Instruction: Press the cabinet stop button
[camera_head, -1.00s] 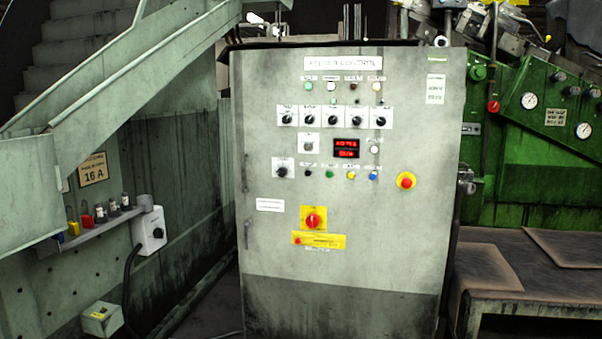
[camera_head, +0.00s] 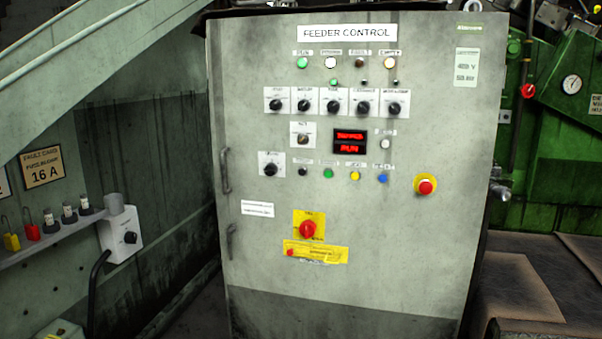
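The grey feeder control cabinet (camera_head: 400,250) stands upright in the middle of the head view, its front facing me. A red mushroom button on a yellow ring (camera_head: 426,186) sits at the right of its front. A row of small push buttons is left of it: a black button (camera_head: 303,172), a green button (camera_head: 328,174), a yellow button (camera_head: 355,176) and a blue button (camera_head: 382,179). Their labels are too blurred to read. Neither of my grippers is in view, and nothing covers the buttons.
A red rotary switch (camera_head: 308,229) on a yellow plate is lower on the cabinet. Several black knobs and a red display (camera_head: 350,141) are above the buttons. A shelf with padlocks (camera_head: 50,232) is at left, a green machine (camera_head: 560,140) and brown-topped bench (camera_head: 515,290) at right.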

